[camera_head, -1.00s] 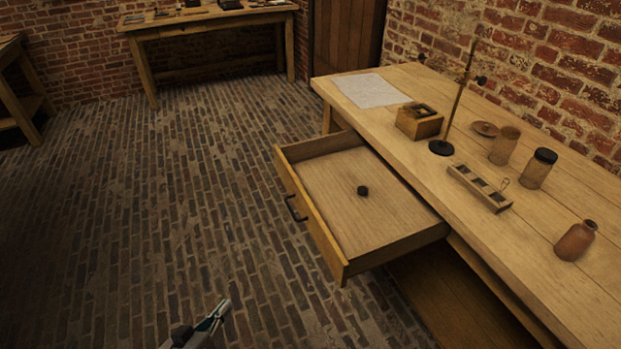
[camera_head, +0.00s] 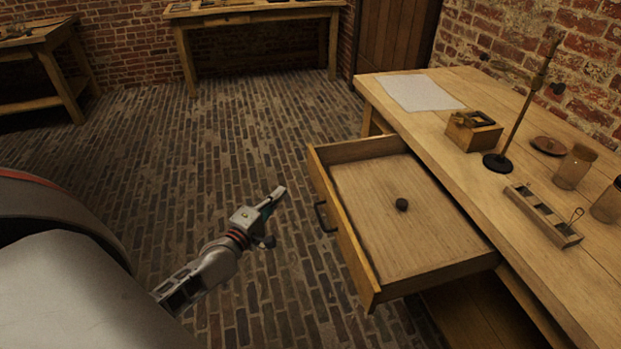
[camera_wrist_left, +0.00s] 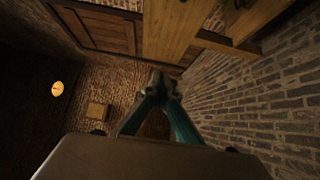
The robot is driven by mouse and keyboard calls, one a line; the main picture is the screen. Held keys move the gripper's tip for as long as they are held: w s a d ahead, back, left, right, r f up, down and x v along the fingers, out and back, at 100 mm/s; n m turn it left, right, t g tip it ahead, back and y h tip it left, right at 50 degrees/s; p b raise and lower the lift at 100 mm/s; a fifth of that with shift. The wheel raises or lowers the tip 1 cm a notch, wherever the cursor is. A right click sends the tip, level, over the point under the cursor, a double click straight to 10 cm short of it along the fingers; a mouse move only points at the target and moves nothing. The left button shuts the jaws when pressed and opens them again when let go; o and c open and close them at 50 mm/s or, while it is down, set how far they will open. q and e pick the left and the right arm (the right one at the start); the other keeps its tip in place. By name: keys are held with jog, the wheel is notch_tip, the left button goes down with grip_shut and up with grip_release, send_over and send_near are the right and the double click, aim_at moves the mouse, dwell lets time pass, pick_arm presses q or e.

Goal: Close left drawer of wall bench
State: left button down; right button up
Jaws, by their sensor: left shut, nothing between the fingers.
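The left drawer (camera_head: 352,253) of the wall bench (camera_head: 440,150) is pulled far out in the head view. Its dark handle (camera_head: 323,216) is on the front panel. Wooden parts (camera_wrist_left: 170,35) show beyond the fingers there. My right gripper is not in view.
On the bench top are a paper sheet (camera_head: 420,93), a small wooden box (camera_head: 473,131), a dark-based stand (camera_head: 497,162), a slotted rack (camera_head: 543,214) and jars (camera_head: 573,168). Other tables stand at the back (camera_head: 250,17) and far left (camera_head: 50,40). Brick floor left of the drawer is open.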

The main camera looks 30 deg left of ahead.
pick_arm(q)
jog(key=b, duration=0.1)
send_near(313, 170)
jog(key=w+a, duration=0.3)
jog(key=a, duration=0.1)
jog(key=w+d, duration=0.3)
jog(key=shift+f, duration=0.2)
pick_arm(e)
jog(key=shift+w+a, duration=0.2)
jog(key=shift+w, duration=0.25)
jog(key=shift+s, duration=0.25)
